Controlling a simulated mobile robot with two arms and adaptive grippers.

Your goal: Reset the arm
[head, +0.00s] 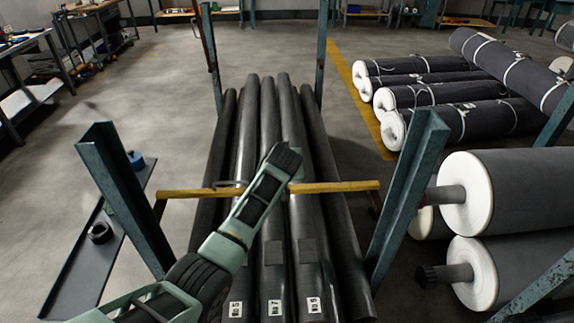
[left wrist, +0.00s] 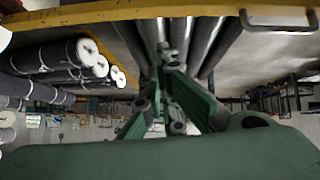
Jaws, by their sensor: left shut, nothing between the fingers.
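My left arm (head: 232,240) reaches in from the lower left in the head view, and its far end is above the dark rolls, over the yellow bar. The fingers are hard to make out there. In the left wrist view my left gripper (left wrist: 166,52) has its green fingers together and empty, apart from the rolls behind. My right gripper is in neither view.
Several long dark rolls (head: 305,200) lie in a rack with teal posts (head: 408,185). A yellow bar (head: 340,187) with a handle crosses them. A narrow shelf (head: 85,270) stands left. White-ended rolls (head: 480,200) fill the right. Floor at left is open.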

